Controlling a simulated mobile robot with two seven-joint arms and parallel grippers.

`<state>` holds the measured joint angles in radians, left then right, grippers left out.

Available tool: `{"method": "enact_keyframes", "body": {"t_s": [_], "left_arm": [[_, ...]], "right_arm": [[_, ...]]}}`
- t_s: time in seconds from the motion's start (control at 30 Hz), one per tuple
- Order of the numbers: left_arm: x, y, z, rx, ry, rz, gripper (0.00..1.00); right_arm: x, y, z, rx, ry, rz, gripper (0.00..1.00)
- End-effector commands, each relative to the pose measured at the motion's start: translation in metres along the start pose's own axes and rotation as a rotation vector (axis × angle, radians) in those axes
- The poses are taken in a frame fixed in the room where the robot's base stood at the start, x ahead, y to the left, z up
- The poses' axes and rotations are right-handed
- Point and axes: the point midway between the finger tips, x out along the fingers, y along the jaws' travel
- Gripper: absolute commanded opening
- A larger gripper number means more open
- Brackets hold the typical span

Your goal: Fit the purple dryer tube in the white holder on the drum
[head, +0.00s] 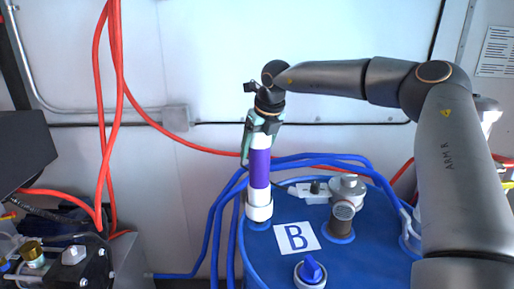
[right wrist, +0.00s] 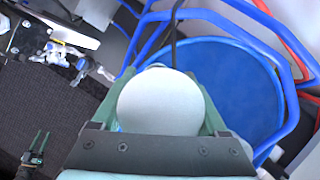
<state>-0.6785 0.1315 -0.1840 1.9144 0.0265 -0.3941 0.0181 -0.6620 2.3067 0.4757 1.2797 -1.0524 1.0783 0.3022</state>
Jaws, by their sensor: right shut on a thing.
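The dryer tube, with a purple middle (head: 259,168) and white ends, stands upright at the left part of the blue drum. My right gripper (head: 260,138) is shut on its upper white part from above. The tube's round white top (right wrist: 160,103) fills the space between the green fingers in the right wrist view. The white holder (head: 259,212) is on the drum, directly under the tube. The tube's lower end meets it; how deep it sits I cannot tell. My left gripper (right wrist: 39,138) shows small at the lower left of the right wrist view, fingers apart and empty.
The blue drum (head: 380,245) carries a label B (head: 296,238), a brown and grey fitting (head: 343,208) and a blue-handled cap (head: 311,271). Blue hoses (head: 215,225) loop around its left and back. Red hoses (head: 110,110) hang at the left. Machinery (head: 75,258) stands lower left.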

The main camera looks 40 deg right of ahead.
Motion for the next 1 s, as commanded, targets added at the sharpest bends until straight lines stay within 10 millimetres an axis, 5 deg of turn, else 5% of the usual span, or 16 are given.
{"method": "enact_keyframes", "body": {"t_s": [1.0], "left_arm": [[0.007, -0.001, 0.008, 0.000, 0.000, 0.000, 0.50]], "right_arm": [[0.009, 0.001, -0.003, 0.000, -0.003, 0.001, 0.00]]}}
